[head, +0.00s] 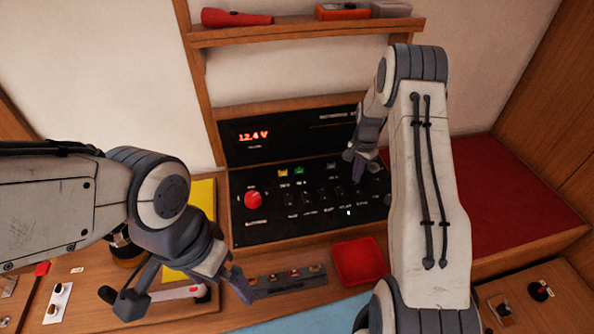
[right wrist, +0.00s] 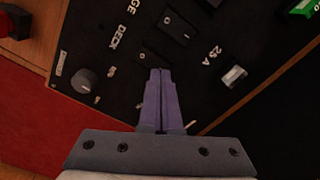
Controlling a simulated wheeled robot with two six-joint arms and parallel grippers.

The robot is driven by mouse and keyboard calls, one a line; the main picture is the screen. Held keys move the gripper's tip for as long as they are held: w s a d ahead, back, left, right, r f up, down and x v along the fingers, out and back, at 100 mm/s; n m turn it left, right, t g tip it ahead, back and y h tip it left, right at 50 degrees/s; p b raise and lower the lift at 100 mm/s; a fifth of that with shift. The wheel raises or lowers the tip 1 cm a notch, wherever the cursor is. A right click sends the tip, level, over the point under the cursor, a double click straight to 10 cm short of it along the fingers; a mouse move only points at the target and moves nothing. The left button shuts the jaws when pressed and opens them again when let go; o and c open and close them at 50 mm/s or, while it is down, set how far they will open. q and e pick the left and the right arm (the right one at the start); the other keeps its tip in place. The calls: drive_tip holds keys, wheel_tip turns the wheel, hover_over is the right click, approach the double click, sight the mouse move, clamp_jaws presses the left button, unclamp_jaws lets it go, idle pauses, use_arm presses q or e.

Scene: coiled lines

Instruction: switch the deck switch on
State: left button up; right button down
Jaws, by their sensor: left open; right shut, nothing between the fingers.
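The black switch panel (head: 300,222) lies on the desk with a row of small rocker switches. In the right wrist view, the word DECK is printed beside a dark rocker, the deck switch (right wrist: 148,54), at my fingertips. Its tilt is too dark to tell. My right gripper (head: 356,176) is shut and empty, pointing down at the panel's right part. In the right wrist view its fingertips (right wrist: 160,72) are close to that switch; I cannot tell whether they touch.
A red knob (head: 253,200) sits at the panel's left, with a lit display (head: 253,136) behind it. A red tray (head: 359,262) and a strip with several small items (head: 290,280) lie in front. A shelf (head: 290,31) holds a red flashlight (head: 230,17).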

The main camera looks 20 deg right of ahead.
drive_tip(key=shift+f+b, duration=0.65)
drive_tip(key=shift+f, duration=0.3)
idle(0.8)
drive_tip(key=shift+r, duration=0.1)
drive_tip(key=shift+r+p, duration=2.3)
drive_tip(key=shift+r, duration=1.15)
drive_tip(key=s+a+r+n+b, duration=0.2)
drive_tip(key=s+a+r+n, duration=0.1)
drive_tip(key=a, duration=0.5)
drive_tip(key=s+a+r+n+b, duration=0.1)
drive_tip(key=s+a+r+n, duration=0.2)
drive_tip(key=a, duration=0.5)
drive_tip(key=s+a+r+n+b, duration=0.2)
drive_tip(key=s+a+r+n, duration=0.15)
drive_tip(key=a, duration=0.45)
drive_tip(key=s+a+n+b, duration=0.2)
drive_tip(key=s+n, duration=0.3)
drive_tip(key=s, duration=0.6)
drive_tip(key=s+a+n+y+b, duration=0.1)
drive_tip(key=s+a+n, duration=0.4)
drive_tip(key=s, duration=0.7)
drive_tip(key=shift+s+r+b, duration=0.15)
drive_tip(key=shift+r+b, duration=0.3)
drive_tip(key=shift+b, duration=0.05)
